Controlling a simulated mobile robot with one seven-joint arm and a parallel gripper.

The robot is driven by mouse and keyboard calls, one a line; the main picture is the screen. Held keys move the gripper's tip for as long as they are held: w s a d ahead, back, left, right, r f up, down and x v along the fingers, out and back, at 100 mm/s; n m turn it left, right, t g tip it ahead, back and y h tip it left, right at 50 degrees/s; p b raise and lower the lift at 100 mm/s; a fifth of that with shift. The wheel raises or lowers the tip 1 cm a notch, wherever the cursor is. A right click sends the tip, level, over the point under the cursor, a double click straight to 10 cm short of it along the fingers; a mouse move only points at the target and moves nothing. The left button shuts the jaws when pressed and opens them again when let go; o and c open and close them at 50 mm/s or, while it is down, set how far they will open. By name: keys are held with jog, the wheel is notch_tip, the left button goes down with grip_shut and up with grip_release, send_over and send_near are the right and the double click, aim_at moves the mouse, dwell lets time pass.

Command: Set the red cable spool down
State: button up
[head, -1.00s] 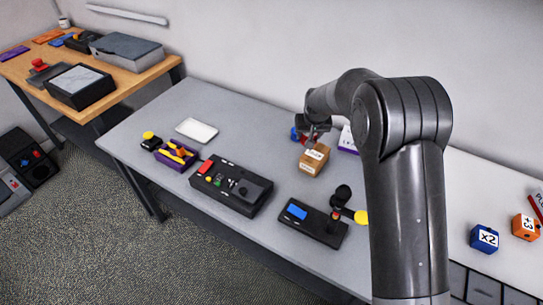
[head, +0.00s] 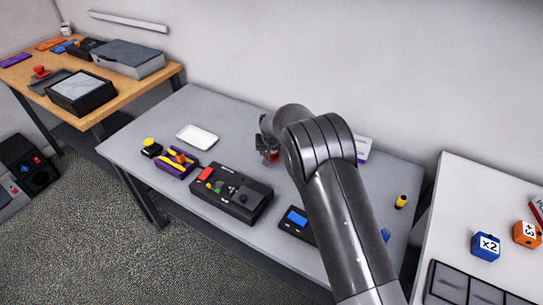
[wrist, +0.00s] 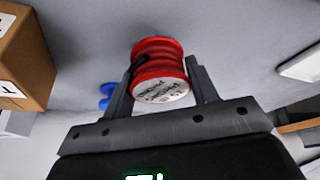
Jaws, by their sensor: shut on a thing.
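The red cable spool (wrist: 160,68) is between the two fingers of my gripper (wrist: 160,90) in the wrist view. The gripper is shut on it. The spool's pale printed end faces the camera. In the head view my gripper (head: 267,150) is over the grey table (head: 150,118), right of the white tray (head: 197,136). Only a small red part of the spool (head: 273,157) shows there, below the gripper. I cannot tell whether the spool touches the table. A blue round thing (wrist: 107,97), partly hidden, shows behind the left finger in the wrist view.
A brown box (wrist: 25,60) is at the left in the wrist view; my arm hides it in the head view. A black control box (head: 232,193) and a purple tray (head: 177,163) stand toward the table's front. Bare table lies between the white tray and my gripper.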

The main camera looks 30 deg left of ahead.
jog(key=shift+f, duration=1.3)
jog(key=shift+f, duration=0.15)
jog(key=o, duration=1)
jog(key=v, duration=1.2)
jog(key=shift+w+r, duration=0.1)
jog(key=shift+r, duration=0.15)
